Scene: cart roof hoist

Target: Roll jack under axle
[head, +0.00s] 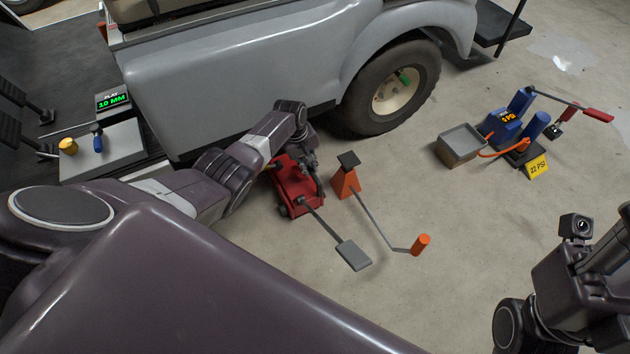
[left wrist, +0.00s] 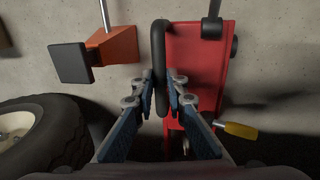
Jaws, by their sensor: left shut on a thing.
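The red jack (head: 289,194) stands on the floor beside the grey cart, with a grey foot pedal (head: 353,255) on a bar pointing toward me. Its red body (left wrist: 205,65) fills the middle right of the left wrist view. My left gripper (head: 318,178) is at the jack's side. In the left wrist view, my left gripper (left wrist: 166,90) is shut on the jack's black handle (left wrist: 158,45). The cart's rear wheel (head: 393,92) is up and to the right of the jack. The axle is hidden behind the body. My right gripper's fingers do not show.

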